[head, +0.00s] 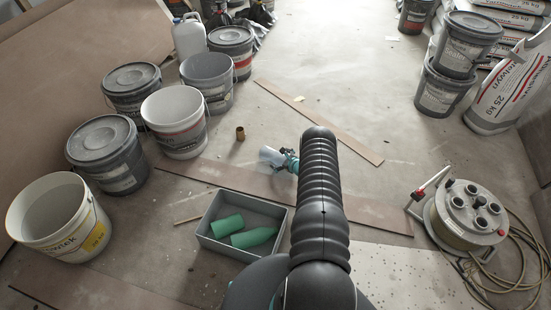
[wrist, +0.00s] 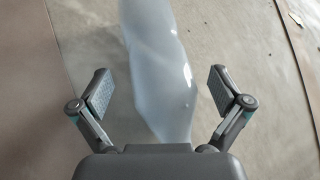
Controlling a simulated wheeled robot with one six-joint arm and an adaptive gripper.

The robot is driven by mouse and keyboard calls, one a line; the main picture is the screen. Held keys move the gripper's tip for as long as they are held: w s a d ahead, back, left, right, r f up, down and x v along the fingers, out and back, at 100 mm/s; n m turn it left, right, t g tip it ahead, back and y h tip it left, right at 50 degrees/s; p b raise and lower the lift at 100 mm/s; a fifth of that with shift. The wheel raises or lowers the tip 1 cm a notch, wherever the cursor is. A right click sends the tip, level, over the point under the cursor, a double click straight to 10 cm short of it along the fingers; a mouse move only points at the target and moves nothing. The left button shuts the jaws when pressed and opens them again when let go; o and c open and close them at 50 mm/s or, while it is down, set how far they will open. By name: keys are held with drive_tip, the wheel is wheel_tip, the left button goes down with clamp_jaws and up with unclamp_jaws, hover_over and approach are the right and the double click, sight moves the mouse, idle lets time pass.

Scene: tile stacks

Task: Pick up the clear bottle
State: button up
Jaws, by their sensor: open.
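The clear bottle (wrist: 158,65) is pale and translucent. In the wrist view it runs from the top edge down between the two fingers, with visible gaps on both sides. My gripper (wrist: 160,90) is open, with one finger to the left and one to the right of the bottle. In the head view the clear bottle (head: 268,154) shows small on the floor, just left of my gripper (head: 287,160), and my dark arm covers part of the area. I cannot tell exactly how far the bottle's lower end reaches under the gripper's body.
A grey crate (head: 203,230) with green items stands in front of the bottle. A small brown cylinder (head: 240,133) stands to its left. Several buckets fill the left side. A cable reel (head: 466,214) stands at right. Flat boards (head: 330,125) lie on the floor.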

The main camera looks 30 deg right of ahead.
drive_tip(key=shift+w+f, duration=0.1)
drive_tip(key=shift+w, duration=0.2)
drive_tip(key=c, duration=1.2)
drive_tip(key=shift+o, duration=0.2)
